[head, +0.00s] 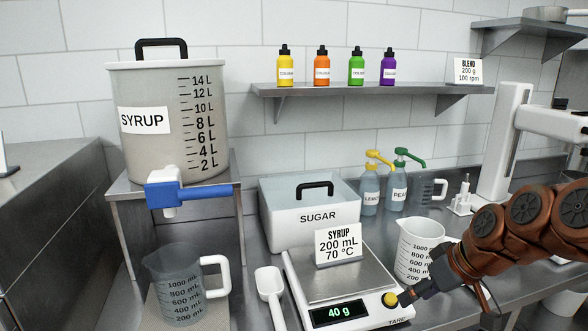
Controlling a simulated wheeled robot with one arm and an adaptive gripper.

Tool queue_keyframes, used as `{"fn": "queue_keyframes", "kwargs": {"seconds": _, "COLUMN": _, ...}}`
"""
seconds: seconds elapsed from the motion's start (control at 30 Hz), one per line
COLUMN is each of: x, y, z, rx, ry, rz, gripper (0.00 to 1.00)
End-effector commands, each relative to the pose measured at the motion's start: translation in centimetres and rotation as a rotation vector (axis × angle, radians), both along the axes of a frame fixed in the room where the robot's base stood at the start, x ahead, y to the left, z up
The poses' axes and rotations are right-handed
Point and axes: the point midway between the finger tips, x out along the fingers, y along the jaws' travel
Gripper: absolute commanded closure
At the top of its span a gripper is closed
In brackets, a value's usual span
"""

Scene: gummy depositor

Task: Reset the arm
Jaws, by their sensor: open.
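My arm reaches in from the right edge. My gripper (408,295) is open, with its dark fingers at the front right corner of the scale (342,276). A fingertip is close beside the scale's yellow button (390,299); I cannot tell whether they touch. I see nothing held in the fingers, though the arm hides part of them. The scale's display reads 40 g, and its plate looks bare apart from a sign in front of the sugar bin.
A clear measuring jug (418,248) stands just behind my gripper. A sugar bin (308,208), a white scoop (270,288), another jug (178,285) and a syrup tank (160,150) with a blue tap stand to the left. Pump bottles (397,195) and a white stand (503,140) are behind.

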Motion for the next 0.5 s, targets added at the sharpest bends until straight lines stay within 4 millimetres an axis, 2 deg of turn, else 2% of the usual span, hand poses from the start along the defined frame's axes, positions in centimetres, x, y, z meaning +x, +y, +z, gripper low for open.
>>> {"fn": "queue_keyframes", "kwargs": {"seconds": 0.03, "x": -2.2, "y": 2.3, "z": 0.3, "rx": -0.023, "ry": 0.057, "rz": 0.014, "gripper": 0.46}}
{"fn": "queue_keyframes", "kwargs": {"seconds": 0.1, "x": -5.3, "y": 4.6, "z": -0.2, "rx": -0.049, "ry": 0.142, "rz": 0.006, "gripper": 0.46}}
{"fn": "queue_keyframes", "kwargs": {"seconds": 0.2, "x": -10.1, "y": 6.8, "z": -1.1, "rx": -0.1, "ry": 0.264, "rz": -0.03, "gripper": 0.46}}
{"fn": "queue_keyframes", "kwargs": {"seconds": 0.3, "x": -15.1, "y": 7.8, "z": -2.1, "rx": -0.158, "ry": 0.381, "rz": -0.095, "gripper": 0.46}}
{"fn": "queue_keyframes", "kwargs": {"seconds": 0.4, "x": -19.4, "y": 8.0, "z": -3.0, "rx": -0.211, "ry": 0.477, "rz": -0.176, "gripper": 0.46}}
{"fn": "queue_keyframes", "kwargs": {"seconds": 0.5, "x": -22.8, "y": 7.6, "z": -3.5, "rx": -0.252, "ry": 0.546, "rz": -0.256, "gripper": 0.46}}
